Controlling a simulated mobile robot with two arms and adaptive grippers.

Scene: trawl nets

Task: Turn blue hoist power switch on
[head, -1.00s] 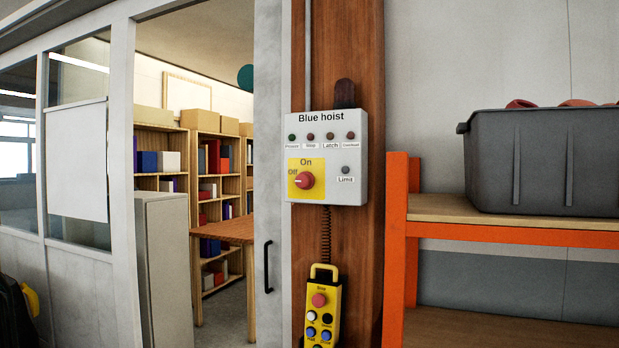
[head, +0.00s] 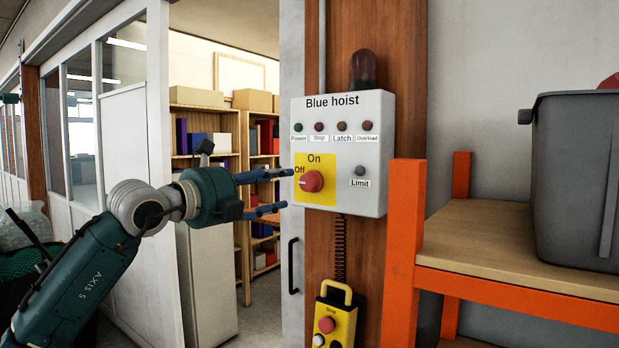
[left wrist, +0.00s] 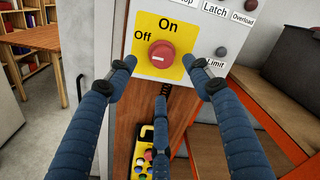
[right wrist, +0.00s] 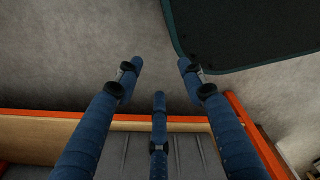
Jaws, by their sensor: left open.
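The blue hoist control box (head: 372,193) is a light grey box on a wooden post. Its red rotary power switch (head: 311,181) sits on a yellow plate marked On at the top and Off at the left. The knob's pale mark points left, towards Off. My left gripper (head: 285,192) is open, just left of the box, its fingers reaching towards the knob without visibly touching it. In the left wrist view the knob (left wrist: 162,54) lies ahead between the spread fingers. My right gripper (right wrist: 160,75) shows only in the right wrist view, with its fingers apart and empty.
A yellow pendant control (head: 328,325) hangs on a coiled cord below the box. An orange-framed shelf (head: 405,250) with a grey bin (head: 580,180) stands close at the right. A doorway to bookshelves (head: 205,110) opens at the left.

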